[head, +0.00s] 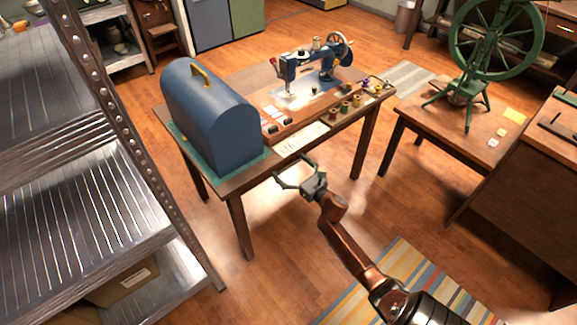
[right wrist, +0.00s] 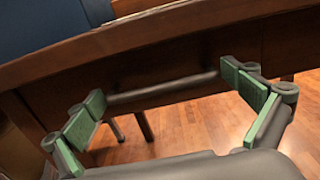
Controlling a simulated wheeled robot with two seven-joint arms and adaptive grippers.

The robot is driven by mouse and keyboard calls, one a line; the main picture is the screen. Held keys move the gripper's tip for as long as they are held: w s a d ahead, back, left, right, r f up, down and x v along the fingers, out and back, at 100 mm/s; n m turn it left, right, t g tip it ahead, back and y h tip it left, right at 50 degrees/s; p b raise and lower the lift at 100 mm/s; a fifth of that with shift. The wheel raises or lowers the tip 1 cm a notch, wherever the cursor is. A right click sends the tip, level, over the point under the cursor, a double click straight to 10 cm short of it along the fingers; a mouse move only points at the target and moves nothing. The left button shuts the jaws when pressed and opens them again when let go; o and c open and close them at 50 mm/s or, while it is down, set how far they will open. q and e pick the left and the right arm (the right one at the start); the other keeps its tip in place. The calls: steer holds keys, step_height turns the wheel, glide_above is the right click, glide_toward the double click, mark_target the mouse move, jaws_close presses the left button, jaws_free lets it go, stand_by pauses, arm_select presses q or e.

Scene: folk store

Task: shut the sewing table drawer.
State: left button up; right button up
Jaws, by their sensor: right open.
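The wooden sewing table (head: 240,182) stands in the middle of the head view, with a blue sewing machine (head: 305,68) on it. Its drawer (head: 318,146) seems to be out a little at the near side, with pale paper showing inside. My right gripper (head: 292,168) is open and empty in front of the drawer. In the right wrist view, the open fingers of the gripper (right wrist: 165,98) are spread in front of the dark wooden front (right wrist: 190,55). A dark bar (right wrist: 160,88), apparently the handle, lies between them. I cannot tell whether they touch. My left gripper is out of view.
A blue domed case (head: 212,115) stands on a green mat at the table's left end. A metal shelf (head: 95,200) rises at the left. A side table (head: 430,128) with a green spinning wheel (head: 490,45) stands at the right. Wooden floor and a striped rug (head: 405,285) lie in front.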

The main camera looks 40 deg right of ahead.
steer(key=s+a, duration=0.1)
steer(key=s, duration=1.1)
